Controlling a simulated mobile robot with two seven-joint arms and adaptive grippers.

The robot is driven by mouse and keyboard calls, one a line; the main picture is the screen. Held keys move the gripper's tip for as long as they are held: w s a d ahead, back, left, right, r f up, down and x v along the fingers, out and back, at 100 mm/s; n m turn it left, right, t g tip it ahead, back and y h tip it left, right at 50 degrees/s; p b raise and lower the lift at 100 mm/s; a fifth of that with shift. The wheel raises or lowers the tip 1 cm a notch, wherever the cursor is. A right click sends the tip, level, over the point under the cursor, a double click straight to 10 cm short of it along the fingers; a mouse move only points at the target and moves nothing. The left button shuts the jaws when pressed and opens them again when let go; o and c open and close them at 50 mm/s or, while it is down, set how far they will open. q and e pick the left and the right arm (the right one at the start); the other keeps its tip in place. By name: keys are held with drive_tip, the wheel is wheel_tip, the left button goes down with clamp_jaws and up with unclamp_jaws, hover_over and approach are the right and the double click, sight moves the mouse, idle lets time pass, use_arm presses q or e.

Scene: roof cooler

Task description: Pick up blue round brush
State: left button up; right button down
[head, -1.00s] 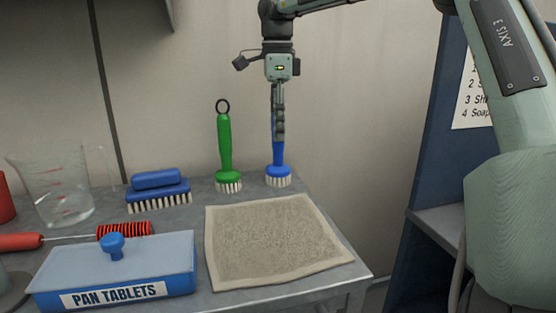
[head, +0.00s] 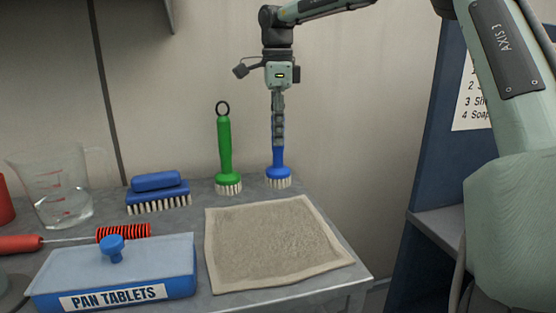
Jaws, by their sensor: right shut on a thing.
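The blue round brush (head: 278,173) stands upright at the back right of the grey table, its white bristles down. I cannot tell whether the bristles still touch the table. My left gripper does not show.
A green round brush (head: 225,150) with a ring on top stands close to the left. A blue scrubbing brush (head: 158,192), a measuring jug (head: 58,185), a red-bristled brush (head: 123,231) and a "PAN TABLETS" box (head: 120,273) are further left. A beige cloth (head: 275,243) lies in front.

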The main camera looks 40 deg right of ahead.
drive_tip(key=shift+r, duration=0.1)
wheel_tip(320, 180, up, 6)
drive_tip(key=shift+f+p, duration=0.1)
drive_tip(key=shift+p, duration=0.2)
wheel_tip(320, 180, up, 4)
drive_tip(key=shift+f, duration=0.2)
drive_tip(key=shift+r, duration=0.25)
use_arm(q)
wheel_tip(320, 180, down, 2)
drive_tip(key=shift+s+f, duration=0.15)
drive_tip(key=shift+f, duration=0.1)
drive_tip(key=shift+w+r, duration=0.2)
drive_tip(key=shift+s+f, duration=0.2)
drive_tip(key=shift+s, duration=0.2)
